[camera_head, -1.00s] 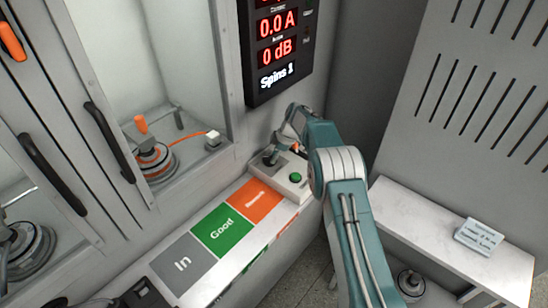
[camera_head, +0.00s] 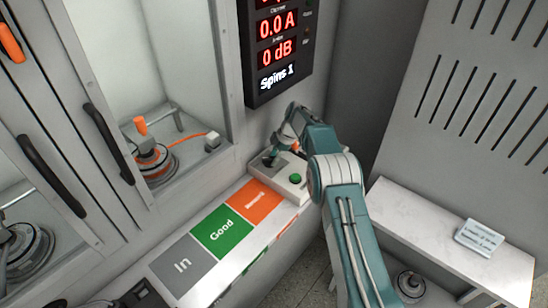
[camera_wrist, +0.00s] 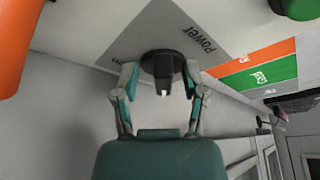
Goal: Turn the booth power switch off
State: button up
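The booth power switch is a black knob (camera_wrist: 163,64) on a grey plate marked "Power" (camera_wrist: 203,42) in the wrist view. Its raised handle points toward my gripper, with a small white mark at its end. My gripper (camera_wrist: 162,92) is open, with one finger on each side of the knob; the right finger is close to it, and I cannot tell whether it touches. In the head view the switch (camera_head: 268,161) sits on a pale control box (camera_head: 294,194), partly hidden by my gripper (camera_head: 278,156).
A green button (camera_head: 295,179) is beside the switch. Grey, green (camera_head: 222,230) and orange pads mark the shelf. A display (camera_head: 278,50) reads 0.0 A, 0 dB, "Spins 1". A booth holds a motor (camera_head: 152,163). A side table (camera_head: 440,230) stands right.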

jog(key=shift+r, duration=0.1)
jog(key=v, duration=1.1)
jog(key=shift+r, duration=0.3)
jog(key=shift+d, duration=0.15)
